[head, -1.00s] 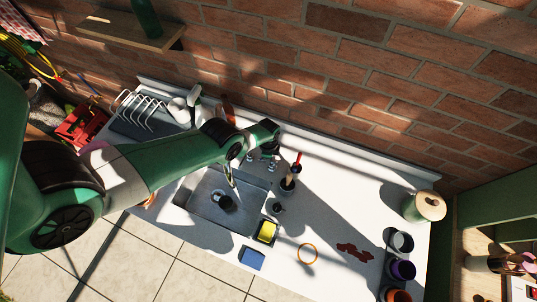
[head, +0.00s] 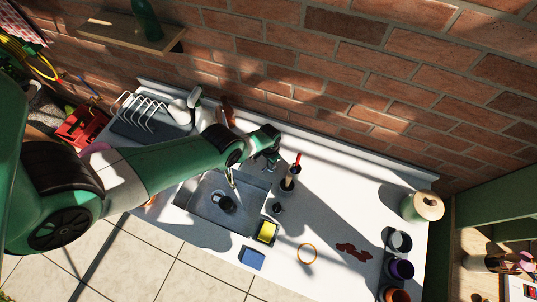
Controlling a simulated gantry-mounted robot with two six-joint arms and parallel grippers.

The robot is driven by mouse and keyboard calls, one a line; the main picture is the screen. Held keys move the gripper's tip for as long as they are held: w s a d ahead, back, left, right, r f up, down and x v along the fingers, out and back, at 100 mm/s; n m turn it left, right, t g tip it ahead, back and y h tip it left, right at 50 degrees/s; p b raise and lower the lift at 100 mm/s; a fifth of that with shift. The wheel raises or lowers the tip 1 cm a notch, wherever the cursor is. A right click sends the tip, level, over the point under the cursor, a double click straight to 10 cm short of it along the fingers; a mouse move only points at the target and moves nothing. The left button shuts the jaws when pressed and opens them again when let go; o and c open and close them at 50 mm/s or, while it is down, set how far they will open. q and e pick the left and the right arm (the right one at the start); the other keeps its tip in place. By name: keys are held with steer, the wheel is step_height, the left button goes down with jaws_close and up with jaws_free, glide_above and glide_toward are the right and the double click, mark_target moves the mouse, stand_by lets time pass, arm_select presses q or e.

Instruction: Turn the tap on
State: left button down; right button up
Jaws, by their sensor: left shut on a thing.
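My left arm comes in from the left and reaches over the sink (head: 192,208) to the tap (head: 231,178). The tap stands at the back edge of the sink, its slim spout pointing down over the basin. My left gripper (head: 272,157) is at the tap's right-hand side, shut on what looks like the tap handle. The wrist hides most of the handle and the tap's base. No water can be made out at the spout. A dark round item (head: 226,203) lies in the basin. My right gripper is not in view.
A dark holder with brushes (head: 288,184) stands close right of the tap. A yellow sponge (head: 266,231) and blue sponge (head: 252,258) lie in front. A dish rack (head: 140,112) and bottles (head: 196,97) stand left.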

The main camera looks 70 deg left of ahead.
arm_select(q)
steer(key=shift+w+d+n, duration=0.1)
steer(key=shift+d+n, duration=0.1)
steer(key=shift+n, duration=1.1)
